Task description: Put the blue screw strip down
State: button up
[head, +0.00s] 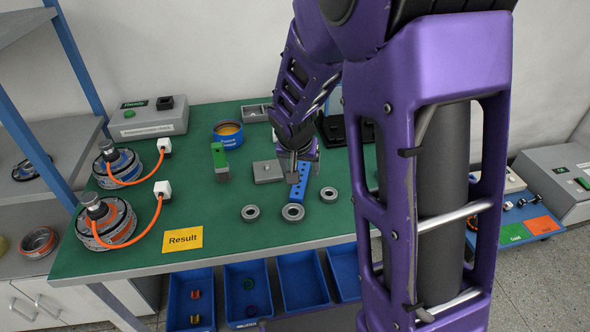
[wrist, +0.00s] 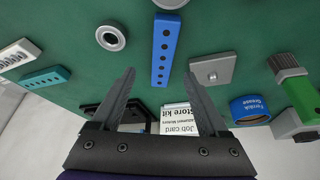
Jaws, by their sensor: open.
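The blue screw strip (head: 300,183), a flat bar with a row of holes, appears to lie on the green table (head: 330,229). My gripper (head: 302,160) is just above its far end. In the wrist view the strip (wrist: 165,45) runs lengthwise, its near end between my gripper's fingertips (wrist: 160,73). The fingers are spread wide, with a gap on both sides of the strip. They are open and hold nothing. In the head view my gripper hides part of the strip's far end.
Metal rings (head: 293,212) lie close to the strip's near end. A grey plate (head: 267,171) and a green block (head: 219,160) stand to its left, with a blue grease tin (head: 228,134) behind. Clear table lies around the yellow Result card (head: 183,239).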

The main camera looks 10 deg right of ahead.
aim_at(301, 177)
jog(key=shift+w+b+x, duration=0.15)
jog(key=shift+b+x, duration=0.05)
jog(key=shift+x, duration=1.25)
jog(key=shift+w+b+x, duration=0.1)
jog(key=shift+b+x, duration=0.05)
jog(key=shift+x, duration=1.35)
jog(key=shift+a+r, duration=0.1)
jog(key=shift+c, duration=0.3)
grip_shut()
